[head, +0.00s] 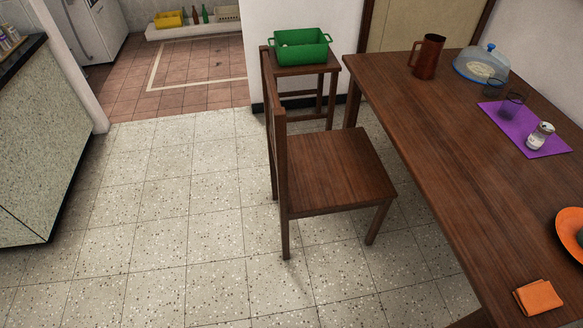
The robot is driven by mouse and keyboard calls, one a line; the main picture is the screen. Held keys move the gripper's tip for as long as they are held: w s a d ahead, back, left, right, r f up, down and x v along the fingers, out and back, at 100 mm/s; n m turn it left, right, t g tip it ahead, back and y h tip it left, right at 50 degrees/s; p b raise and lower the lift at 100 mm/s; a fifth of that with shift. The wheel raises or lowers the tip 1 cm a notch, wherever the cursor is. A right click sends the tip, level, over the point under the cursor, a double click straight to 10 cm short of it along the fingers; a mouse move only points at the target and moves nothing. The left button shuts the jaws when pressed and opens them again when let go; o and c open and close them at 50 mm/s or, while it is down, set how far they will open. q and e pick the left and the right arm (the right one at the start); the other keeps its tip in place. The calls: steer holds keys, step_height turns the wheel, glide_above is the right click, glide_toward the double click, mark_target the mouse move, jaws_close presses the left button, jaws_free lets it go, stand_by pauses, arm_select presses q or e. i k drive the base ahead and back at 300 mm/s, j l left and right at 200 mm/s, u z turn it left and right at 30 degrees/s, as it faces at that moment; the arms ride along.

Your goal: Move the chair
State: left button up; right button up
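A brown wooden chair (340,172) stands upright on the speckled tile floor in the middle of the head view. Its tall backrest is on the left, and its seat faces right toward the wooden dining table (430,130). The front edge of the seat is close to the table's left edge; I cannot tell whether they touch. Neither of my grippers shows in this view.
A small wooden stand with a green crate (301,48) is behind the chair by the wall. A speckled counter (38,140) is at the left. The floor (175,230) between counter and chair is clear. The table holds a brown jug (427,57), a domed dish (483,65) and an orange napkin (538,297).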

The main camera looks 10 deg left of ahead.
mark_target(312, 174)
steer(key=i+j+z, duration=0.2)
steer(key=j, duration=0.35)
steer(key=i+j+z, duration=0.2)
steer(key=j, duration=0.35)
steer(key=i+j+z, duration=0.2)
steer(key=j, duration=0.4)
steer(key=j+z, duration=0.2)
steer(key=j, duration=0.4)
steer(key=i+j+z, duration=0.2)
steer(key=j, duration=0.45)
steer(key=k, duration=0.1)
